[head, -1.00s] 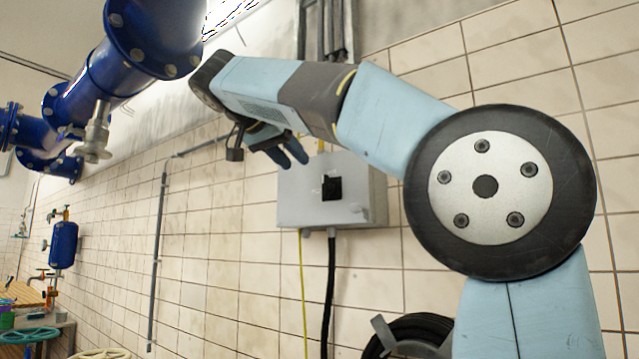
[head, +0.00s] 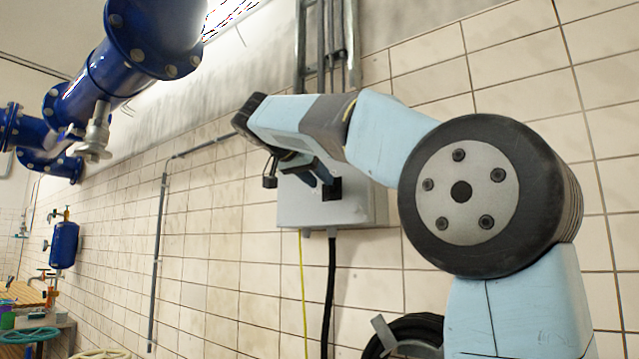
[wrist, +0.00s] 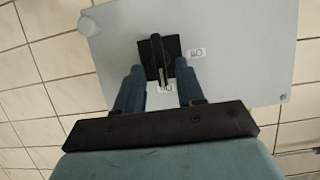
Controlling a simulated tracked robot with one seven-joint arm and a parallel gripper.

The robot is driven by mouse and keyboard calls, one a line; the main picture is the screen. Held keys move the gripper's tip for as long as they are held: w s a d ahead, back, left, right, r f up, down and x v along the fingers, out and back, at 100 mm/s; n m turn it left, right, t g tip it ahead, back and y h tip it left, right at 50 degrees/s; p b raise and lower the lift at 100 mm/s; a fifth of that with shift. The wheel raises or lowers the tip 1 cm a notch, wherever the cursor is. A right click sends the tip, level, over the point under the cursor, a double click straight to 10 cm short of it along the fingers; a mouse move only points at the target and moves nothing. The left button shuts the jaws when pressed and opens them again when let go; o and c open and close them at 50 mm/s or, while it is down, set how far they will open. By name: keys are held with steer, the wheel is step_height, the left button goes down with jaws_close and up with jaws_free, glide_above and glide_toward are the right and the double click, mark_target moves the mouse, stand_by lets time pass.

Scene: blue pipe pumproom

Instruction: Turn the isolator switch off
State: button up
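The isolator switch is a black handle on a black square plate (wrist: 172,45), on the front of a grey box (head: 300,205) on the tiled wall. In the wrist view its handle (wrist: 157,60) points roughly along my fingers, with small white labels beside and below the plate. My gripper (wrist: 157,75) is open, its two blue fingers apart, with the handle's lower end between or just in front of them. I see no clear contact. In the head view my gripper (head: 322,175) is in front of the box, close to the switch (head: 332,188), and partly covers the box's upper part.
Grey conduits (head: 327,45) run up the wall above the box. A black cable (head: 331,290) and a yellow-green wire (head: 303,290) hang below it. A blue flanged pipe (head: 110,70) crosses the upper left. A coiled black hose (head: 405,332) is at the lower right.

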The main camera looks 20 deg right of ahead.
mark_target(327, 188)
steer(key=shift+x, duration=1.1)
steer(key=shift+c, duration=0.3)
